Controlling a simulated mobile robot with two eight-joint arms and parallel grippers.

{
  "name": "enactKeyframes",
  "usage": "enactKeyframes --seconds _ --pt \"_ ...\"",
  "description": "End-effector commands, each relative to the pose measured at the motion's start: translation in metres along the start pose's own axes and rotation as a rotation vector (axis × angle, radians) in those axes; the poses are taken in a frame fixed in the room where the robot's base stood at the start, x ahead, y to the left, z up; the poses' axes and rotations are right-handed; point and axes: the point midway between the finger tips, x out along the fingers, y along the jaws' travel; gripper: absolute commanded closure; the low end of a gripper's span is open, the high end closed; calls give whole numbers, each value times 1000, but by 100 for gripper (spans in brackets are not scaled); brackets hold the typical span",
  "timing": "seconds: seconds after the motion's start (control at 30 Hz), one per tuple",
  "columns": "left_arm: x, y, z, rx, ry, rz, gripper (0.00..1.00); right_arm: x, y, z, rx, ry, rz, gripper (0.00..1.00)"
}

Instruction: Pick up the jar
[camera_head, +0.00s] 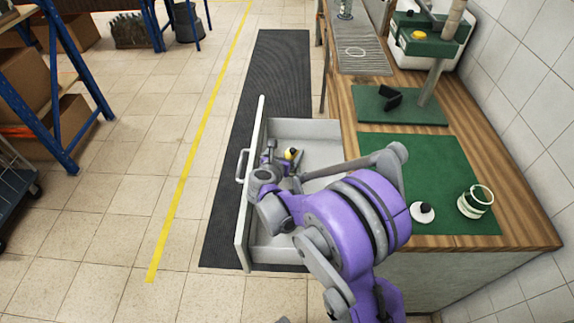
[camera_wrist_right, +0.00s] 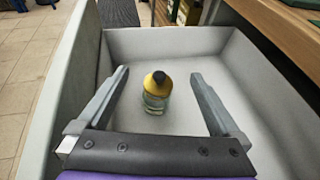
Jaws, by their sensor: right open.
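The jar (camera_wrist_right: 157,91) is small and clear, with a yellow lid and a black knob, and stands upright on the floor of the open drawer (camera_head: 325,130). My left gripper is not in view.
The drawer's walls stand close around the gripper. On the wooden counter (camera_head: 480,150), a green mat (camera_head: 400,160) holds an open glass jar (camera_head: 475,202) and a white lid with a black knob (camera_head: 422,212).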

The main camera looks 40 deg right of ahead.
Motion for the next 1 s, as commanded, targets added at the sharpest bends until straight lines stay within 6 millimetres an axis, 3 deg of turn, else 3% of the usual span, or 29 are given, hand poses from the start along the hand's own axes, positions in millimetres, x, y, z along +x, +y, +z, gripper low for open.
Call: enactKeyframes --seconds 0.3,0.43,0.77,1.0 --pt "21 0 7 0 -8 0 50 25 0 -60 10 6 -6 0" --pt "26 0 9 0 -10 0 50 31 0 -77 9 6 -5 0" --pt "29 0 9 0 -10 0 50 55 -1 -73 10 5 -6 0" --pt "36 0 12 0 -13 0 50 95 -1 -74 10 5 -7 0"
